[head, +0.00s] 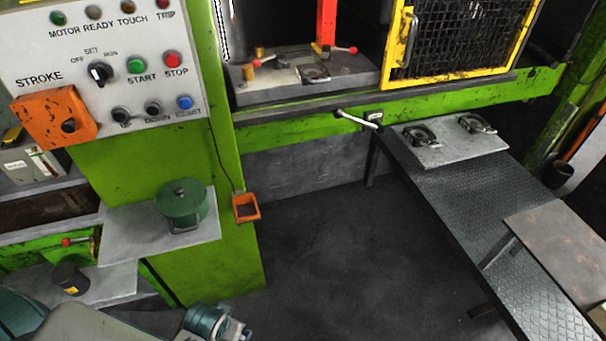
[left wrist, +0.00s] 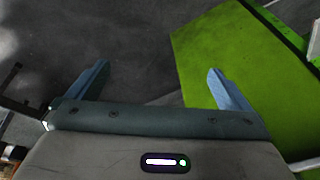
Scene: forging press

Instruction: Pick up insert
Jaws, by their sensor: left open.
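Two small dark metal pieces with ring-like tops, which may be inserts, sit on a light plate (head: 460,136) on the right-hand table: a left one (head: 421,135) and a right one (head: 477,123). A similar piece (head: 313,73) lies on the press bed. I cannot tell which is the insert. My left gripper (head: 222,326) is low at the bottom of the head view, far from these pieces. In the left wrist view the gripper (left wrist: 158,68) has its two blue fingers apart and nothing between them. My right gripper is not in view.
A green lidded pot (head: 182,202) stands on a grey shelf (head: 130,235), with a dark cup (head: 70,278) below. The green press has a yellow mesh guard (head: 456,42) and a lever (head: 357,119). A treaded table (head: 450,190) runs along the right. The floor between is clear.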

